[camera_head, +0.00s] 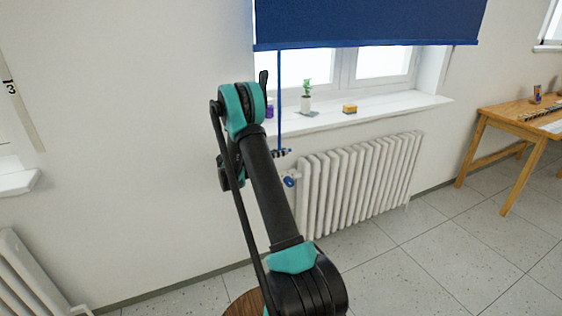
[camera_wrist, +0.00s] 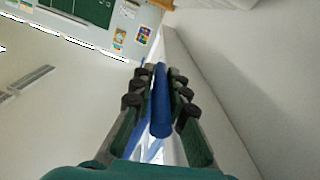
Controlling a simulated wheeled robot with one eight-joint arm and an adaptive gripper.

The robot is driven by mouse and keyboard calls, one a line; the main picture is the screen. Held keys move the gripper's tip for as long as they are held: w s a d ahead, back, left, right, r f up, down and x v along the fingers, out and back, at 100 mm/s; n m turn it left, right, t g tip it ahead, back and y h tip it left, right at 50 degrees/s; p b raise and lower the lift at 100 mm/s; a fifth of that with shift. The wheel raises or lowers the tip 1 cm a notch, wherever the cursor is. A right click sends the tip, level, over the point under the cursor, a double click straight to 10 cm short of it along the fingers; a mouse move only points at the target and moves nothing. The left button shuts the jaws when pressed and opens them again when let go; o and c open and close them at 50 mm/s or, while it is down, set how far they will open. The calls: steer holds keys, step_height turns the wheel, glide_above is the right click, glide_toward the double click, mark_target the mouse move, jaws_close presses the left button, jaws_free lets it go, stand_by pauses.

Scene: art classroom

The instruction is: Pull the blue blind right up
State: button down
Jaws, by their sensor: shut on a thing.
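The blue blind (camera_head: 370,22) hangs over the upper part of the window, its lower edge level and the panes below it bare. A blue pull cord (camera_head: 280,95) runs straight down from near the blind's left end to my gripper (camera_head: 283,153). A round blue piece (camera_head: 289,182) shows just below the gripper. In the wrist view my gripper (camera_wrist: 160,80) has its fingers on both sides of a blue rod-like part (camera_wrist: 161,105) of the pull, and is shut on it. The exact contact is hard to see.
The white sill (camera_head: 385,108) holds a potted plant (camera_head: 306,100), a yellow block (camera_head: 350,108) and a small purple item (camera_head: 269,110). A white radiator (camera_head: 360,185) stands below, close to my gripper. A wooden table (camera_head: 520,118) is at right. The floor between is clear.

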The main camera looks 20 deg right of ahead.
steer(key=shift+w+r, duration=0.1)
steer(key=shift+w, duration=0.05)
steer(key=c, duration=1.5)
jaws_free()
steer(key=shift+c, duration=0.2)
steer(key=a, duration=1.2)
steer(key=shift+s, duration=0.25)
steer(key=shift+a, duration=0.1)
